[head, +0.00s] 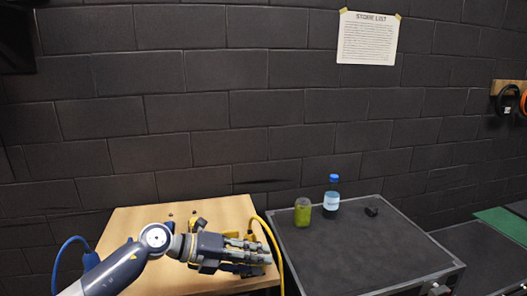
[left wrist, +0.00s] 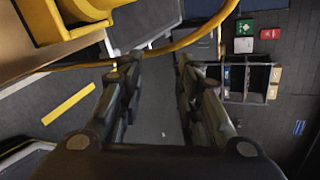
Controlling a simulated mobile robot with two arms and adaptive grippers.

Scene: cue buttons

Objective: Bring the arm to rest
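My left gripper (head: 268,257) reaches in from the left over the light wooden table (head: 130,225), pointing right near the table's right edge. Small dark knobs (head: 193,212) and a yellow part (head: 200,223) show just behind the arm; the arm partly hides that area. My right gripper is in neither view.
A yellow cable (head: 268,232) hangs by the table's right edge, close to my fingers. A dark case (head: 350,250) at the right bears a green can (head: 302,212), a blue-capped bottle (head: 332,196) and a small black block (head: 372,211). A dark brick wall stands behind.

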